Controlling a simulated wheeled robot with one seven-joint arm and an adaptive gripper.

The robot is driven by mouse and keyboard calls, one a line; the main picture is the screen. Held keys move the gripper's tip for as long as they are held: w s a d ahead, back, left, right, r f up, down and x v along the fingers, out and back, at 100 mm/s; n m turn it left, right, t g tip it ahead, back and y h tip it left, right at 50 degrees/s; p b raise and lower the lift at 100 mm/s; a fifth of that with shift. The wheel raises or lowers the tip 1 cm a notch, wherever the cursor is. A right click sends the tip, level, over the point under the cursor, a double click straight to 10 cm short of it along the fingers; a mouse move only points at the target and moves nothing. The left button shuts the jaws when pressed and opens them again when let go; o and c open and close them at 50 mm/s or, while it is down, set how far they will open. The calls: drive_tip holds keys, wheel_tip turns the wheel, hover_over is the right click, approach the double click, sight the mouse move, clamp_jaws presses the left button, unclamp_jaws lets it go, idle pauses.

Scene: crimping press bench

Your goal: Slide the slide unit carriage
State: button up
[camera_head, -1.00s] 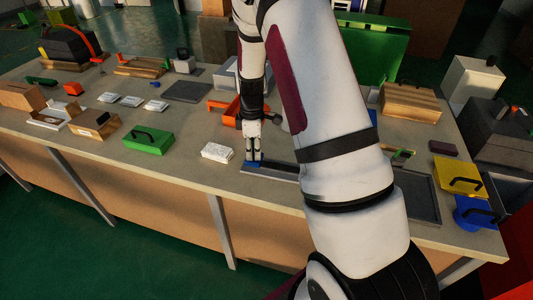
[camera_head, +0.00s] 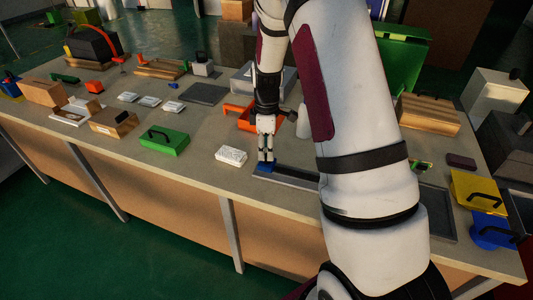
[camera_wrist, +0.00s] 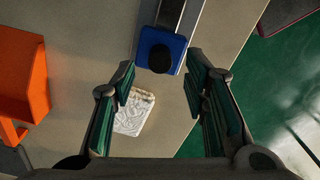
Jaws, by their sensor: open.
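The slide unit carriage (camera_wrist: 152,42) is a blue block with a round black knob (camera_wrist: 161,58) on top. It sits at one end of a grey rail (camera_wrist: 172,12), near the bench's front edge. In the head view the carriage (camera_head: 265,169) lies at the left end of the rail (camera_head: 298,177), just under my fingertips. My gripper (camera_head: 266,158) points down over it. In the wrist view my gripper (camera_wrist: 163,88) is open and empty, with the carriage and knob just beyond the fingertips. My arm hides part of the rail's right end.
A white patterned block (camera_head: 231,156) lies left of the carriage; it also shows in the wrist view (camera_wrist: 134,112). An orange open tray (camera_head: 240,117) stands behind. A green box (camera_head: 164,141) is further left. A yellow box (camera_head: 474,192) and a blue box (camera_head: 491,232) stand at right.

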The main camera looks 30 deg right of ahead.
wheel_tip(320, 180, up, 9)
drive_tip(key=shift+f, duration=0.15)
idle(0.5)
wheel_tip(320, 180, up, 10)
drive_tip(key=f+m+t, duration=0.1)
drive_tip(key=m, duration=0.2)
hover_over(266, 156)
drive_tip(key=s+a, duration=0.4)
drive_tip(key=s, duration=0.1)
drive_tip(key=s+a+r+m+t+p, duration=0.1)
drive_tip(key=s+a+r+m, duration=0.1)
drive_tip(key=s+a+r, duration=0.35)
drive_tip(key=s+a+r+m+t, duration=0.1)
drive_tip(key=s+a+r+m, duration=0.1)
drive_tip(key=s, duration=0.7)
drive_tip(key=s+a+r+m+t+p, duration=0.1)
drive_tip(key=s+m, duration=0.3)
drive_tip(key=s, duration=0.6)
drive_tip(key=shift+a+r, duration=0.45)
drive_tip(key=shift+r, duration=0.3)
